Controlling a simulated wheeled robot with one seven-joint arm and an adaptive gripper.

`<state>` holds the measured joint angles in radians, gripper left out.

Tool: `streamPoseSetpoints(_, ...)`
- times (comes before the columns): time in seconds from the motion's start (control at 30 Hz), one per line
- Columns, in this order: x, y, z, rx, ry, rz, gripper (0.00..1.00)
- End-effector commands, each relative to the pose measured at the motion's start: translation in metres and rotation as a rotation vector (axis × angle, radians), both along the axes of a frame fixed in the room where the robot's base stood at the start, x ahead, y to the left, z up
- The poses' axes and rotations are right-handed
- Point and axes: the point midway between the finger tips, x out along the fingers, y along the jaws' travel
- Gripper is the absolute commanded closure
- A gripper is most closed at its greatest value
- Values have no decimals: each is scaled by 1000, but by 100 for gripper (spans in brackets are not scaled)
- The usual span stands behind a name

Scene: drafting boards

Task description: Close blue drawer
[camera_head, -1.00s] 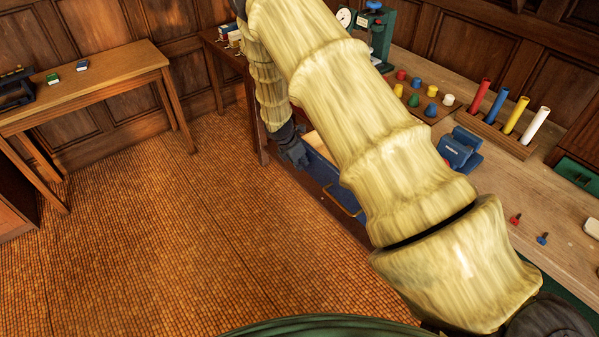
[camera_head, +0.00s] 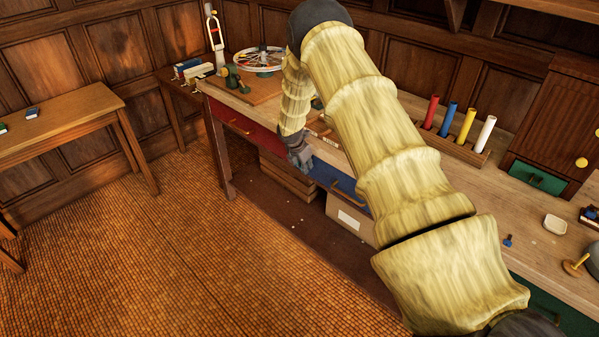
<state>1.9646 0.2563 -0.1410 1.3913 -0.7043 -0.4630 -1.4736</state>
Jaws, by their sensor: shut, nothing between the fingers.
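The blue drawer (camera_head: 337,178) is in the front of the long wooden bench, right of the red drawer. I cannot tell whether a small gap is left. My gripper (camera_head: 302,161) is dark, points down and is shut and empty. It is at the left end of the blue front; I cannot tell whether it touches it.
The red drawer (camera_head: 242,124) looks shut. Below the bench are stacked boards (camera_head: 287,180) and a crate with a white label (camera_head: 349,220). Colored tubes (camera_head: 456,123) stand in a rack on the bench (camera_head: 525,205). The tiled floor (camera_head: 200,245) in front is clear.

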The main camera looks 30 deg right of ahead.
Motion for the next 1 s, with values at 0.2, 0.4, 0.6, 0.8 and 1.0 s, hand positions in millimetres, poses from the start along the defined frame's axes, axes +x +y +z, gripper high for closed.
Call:
streamPoseSetpoints(0.2, 2, -6, 1, -2, -1, 1, 100)
streamPoseSetpoints(0.4, 2, -8, 2, -3, -3, 1, 100)
streamPoseSetpoints(0.6, 2, -7, 3, -5, -4, 0, 100)
streamPoseSetpoints(0.8, -3, 15, 3, -3, 0, 3, 100)
streamPoseSetpoints(1.0, -7, 38, 11, -1, -2, -1, 100)
